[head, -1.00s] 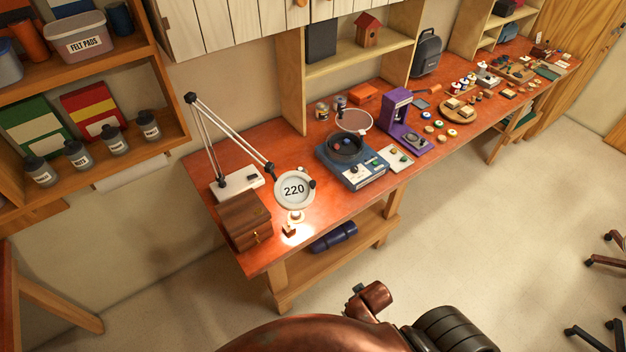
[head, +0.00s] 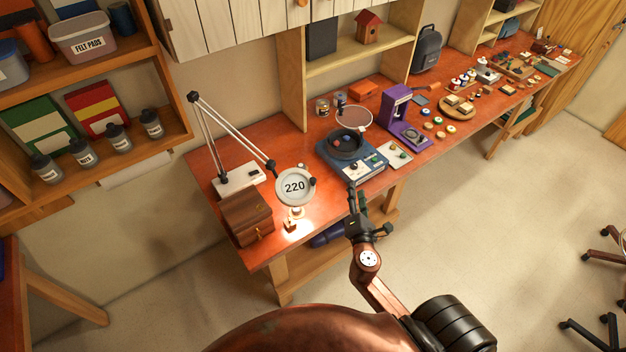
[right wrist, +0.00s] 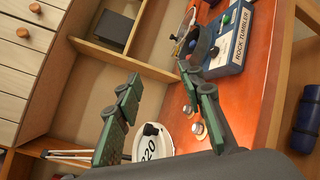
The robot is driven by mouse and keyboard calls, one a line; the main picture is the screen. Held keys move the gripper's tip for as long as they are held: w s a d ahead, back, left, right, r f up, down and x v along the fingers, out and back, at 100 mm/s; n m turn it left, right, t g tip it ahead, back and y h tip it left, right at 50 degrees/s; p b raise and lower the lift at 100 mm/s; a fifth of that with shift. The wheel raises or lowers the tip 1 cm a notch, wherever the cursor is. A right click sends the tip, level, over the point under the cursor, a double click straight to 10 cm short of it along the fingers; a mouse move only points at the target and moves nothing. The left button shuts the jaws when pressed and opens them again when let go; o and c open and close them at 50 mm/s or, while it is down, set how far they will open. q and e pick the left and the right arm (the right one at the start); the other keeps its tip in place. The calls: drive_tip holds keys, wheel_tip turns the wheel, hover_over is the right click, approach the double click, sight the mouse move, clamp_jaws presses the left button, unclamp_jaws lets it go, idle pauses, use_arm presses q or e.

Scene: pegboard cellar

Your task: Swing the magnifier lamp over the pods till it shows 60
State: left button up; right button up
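The magnifier lamp's round white head (head: 295,186) hangs over the near left part of the bench on a jointed arm from a white base (head: 238,179); it reads 220. Its head also shows in the right wrist view (right wrist: 152,143), below and between my fingers. My left gripper is out of view.
A wooden chest (head: 247,217) stands left of the lamp head. A blue rock tumbler (head: 352,160) is to its right, close to my right gripper. A purple stand (head: 397,110) is farther along the bench. Bare bench lies between lamp and tumbler.

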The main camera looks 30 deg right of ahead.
sight(314, 182)
drive_tip(key=w+a+f+n+t+y, duration=0.3)
drive_tip(key=w+a+n+y, duration=0.5)
drive_tip(key=n, duration=0.7)
drive_tip(key=shift+h, duration=0.8)
drive_tip(key=w, duration=0.3)
drive_tip(key=w+p, duration=0.1)
drive_tip(key=w, duration=0.2)
drive_tip(key=shift+w+a+f, duration=0.1)
drive_tip(key=shift+w+f, duration=0.1)
drive_tip(key=shift+w, duration=0.15)
drive_tip(key=shift+c, duration=0.3)
clamp_jaws()
